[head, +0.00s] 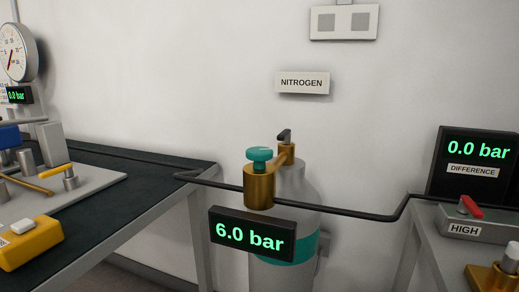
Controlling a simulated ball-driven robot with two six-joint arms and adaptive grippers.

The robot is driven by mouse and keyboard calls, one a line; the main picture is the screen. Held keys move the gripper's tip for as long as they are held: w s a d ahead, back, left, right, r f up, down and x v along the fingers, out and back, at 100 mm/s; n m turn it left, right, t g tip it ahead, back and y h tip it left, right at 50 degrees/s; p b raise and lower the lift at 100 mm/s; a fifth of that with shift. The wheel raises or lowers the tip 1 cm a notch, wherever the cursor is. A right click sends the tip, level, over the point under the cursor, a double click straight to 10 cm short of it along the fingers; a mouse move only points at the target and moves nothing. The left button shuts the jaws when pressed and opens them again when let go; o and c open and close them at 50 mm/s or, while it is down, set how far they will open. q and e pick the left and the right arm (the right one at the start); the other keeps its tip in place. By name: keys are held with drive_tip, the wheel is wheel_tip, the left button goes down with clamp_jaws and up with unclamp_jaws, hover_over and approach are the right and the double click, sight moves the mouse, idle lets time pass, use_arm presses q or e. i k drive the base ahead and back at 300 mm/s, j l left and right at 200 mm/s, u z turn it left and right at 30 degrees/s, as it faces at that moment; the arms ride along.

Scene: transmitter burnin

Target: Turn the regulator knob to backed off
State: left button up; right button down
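The teal regulator knob (260,157) sits on top of the brass regulator body (260,187), near the middle of the head view. The regulator is joined to the neck of a grey gas cylinder (294,183) with a teal band. A black display (252,234) below the regulator reads 6.0 bar in green. A sign on the wall (302,83) reads NITROGEN. Neither of my grippers shows in the head view, and nothing touches the knob.
A dark-topped bench (140,166) stands left, with a dial gauge (17,52), a yellow box (30,238) and valve fittings. At right, a display (477,155) reads 0.0 bar above a red-levered HIGH block (480,225).

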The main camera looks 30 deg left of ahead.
sight(258, 155)
drive_tip(key=l+u, duration=0.15)
drive_tip(key=u, duration=0.3)
drive_tip(key=k+l+u, duration=0.1)
drive_tip(key=u, duration=0.35)
